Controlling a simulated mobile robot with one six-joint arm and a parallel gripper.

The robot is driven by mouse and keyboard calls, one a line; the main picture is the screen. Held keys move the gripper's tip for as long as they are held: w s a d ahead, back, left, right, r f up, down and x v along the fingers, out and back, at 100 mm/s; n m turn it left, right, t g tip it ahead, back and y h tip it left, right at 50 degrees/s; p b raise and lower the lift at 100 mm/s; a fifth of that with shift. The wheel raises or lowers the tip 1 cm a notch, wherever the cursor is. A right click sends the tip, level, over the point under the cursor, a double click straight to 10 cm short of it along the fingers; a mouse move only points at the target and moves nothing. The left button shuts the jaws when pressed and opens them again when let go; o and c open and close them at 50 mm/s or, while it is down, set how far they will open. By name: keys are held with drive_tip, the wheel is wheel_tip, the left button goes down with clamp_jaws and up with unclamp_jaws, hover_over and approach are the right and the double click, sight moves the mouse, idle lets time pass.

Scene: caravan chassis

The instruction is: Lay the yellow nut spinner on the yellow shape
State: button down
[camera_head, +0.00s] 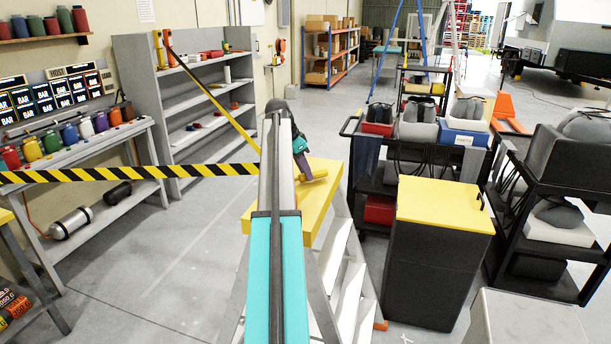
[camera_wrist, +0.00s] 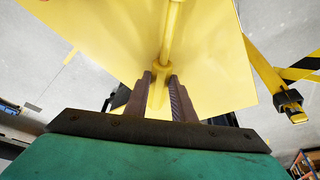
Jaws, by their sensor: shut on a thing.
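The yellow nut spinner (camera_wrist: 172,38) is a slim yellow rod in the wrist view. My gripper (camera_wrist: 162,82) is shut on it, with one dark finger on each side. The rod runs away from the fingers toward the top of the picture. Behind it is the flat yellow top of a stepladder (camera_wrist: 110,35). I cannot tell whether the spinner touches that top. In the head view my gripper (camera_head: 306,172) is over the yellow ladder top (camera_head: 322,201), and my arm hides part of it. I cannot make out a separate yellow shape on it.
A black cabinet with a yellow top (camera_head: 440,204) stands right of the ladder. Black-and-yellow barrier tape (camera_head: 130,173) stretches across on the left. Loaded black trolleys (camera_head: 418,160) stand behind the cabinet. Open floor (camera_head: 190,270) lies left of the ladder.

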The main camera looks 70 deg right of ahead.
drive_tip(key=shift+r+b, duration=0.4)
drive_tip(key=shift+r, duration=0.55)
drive_tip(key=shift+s+r, duration=0.15)
drive_tip(key=shift+r, duration=0.05)
drive_tip(key=s+a+b, duration=0.2)
drive_tip(key=s, duration=0.5)
drive_tip(key=s+a+r+b, duration=0.1)
drive_tip(key=s+a, duration=0.1)
drive_tip(key=s, duration=0.6)
drive_tip(key=shift+a+r+b, duration=0.25)
drive_tip(key=shift+a+b, duration=0.05)
drive_tip(key=shift+b, duration=0.05)
